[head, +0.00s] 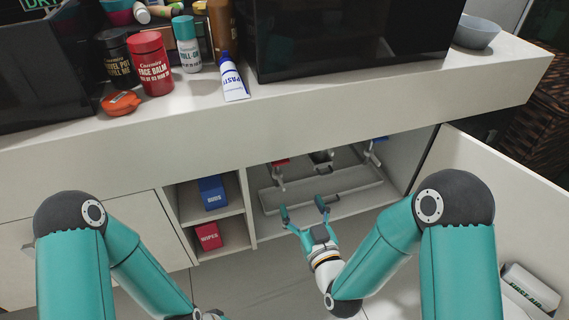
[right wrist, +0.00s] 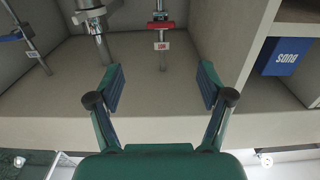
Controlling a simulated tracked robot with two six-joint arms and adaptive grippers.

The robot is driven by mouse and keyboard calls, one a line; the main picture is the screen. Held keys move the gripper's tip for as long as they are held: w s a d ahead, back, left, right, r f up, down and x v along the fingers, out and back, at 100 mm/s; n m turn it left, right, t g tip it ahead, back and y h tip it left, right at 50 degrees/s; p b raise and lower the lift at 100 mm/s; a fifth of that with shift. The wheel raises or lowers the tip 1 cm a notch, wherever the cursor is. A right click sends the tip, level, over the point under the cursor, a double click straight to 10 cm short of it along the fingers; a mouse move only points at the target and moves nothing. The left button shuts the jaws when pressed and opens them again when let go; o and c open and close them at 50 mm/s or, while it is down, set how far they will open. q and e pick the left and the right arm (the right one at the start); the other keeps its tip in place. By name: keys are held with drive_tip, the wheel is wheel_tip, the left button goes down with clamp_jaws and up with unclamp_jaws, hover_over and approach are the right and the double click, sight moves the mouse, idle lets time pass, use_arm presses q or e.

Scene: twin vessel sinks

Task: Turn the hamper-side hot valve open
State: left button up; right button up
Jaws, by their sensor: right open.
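The hot valve with a red handle (right wrist: 161,25) sits on a thin pipe with a small tag in the open cabinet; the handle lies across the pipe. Its red part also shows in the head view (head: 279,162), small, at the cabinet's upper left. My right gripper (head: 303,207) is open and empty at the cabinet mouth, in front of and apart from the valve. In the right wrist view its fingers (right wrist: 161,75) stand on either side of the red valve's line, short of it.
A blue-handled valve (right wrist: 10,37) and a thick drain pipe (right wrist: 97,25) stand beside the red valve. Shelves with a blue box (head: 212,192) and a red box (head: 208,235) adjoin. An open door (head: 510,185) bounds the right. The wicker hamper (head: 535,110) stands beyond.

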sight(283, 164)
drive_tip(key=b+x, duration=0.3)
drive_tip(key=x, duration=1.1)
drive_tip(key=shift+w+f, duration=0.1)
drive_tip(key=shift+w, duration=0.05)
drive_tip(key=shift+w+a, duration=0.25)
drive_tip(key=shift+w, duration=0.3)
drive_tip(key=c, duration=1.2)
drive_tip(key=shift+o, duration=0.2)
drive_tip(key=shift+d, duration=0.25)
drive_tip(key=shift+a, duration=0.1)
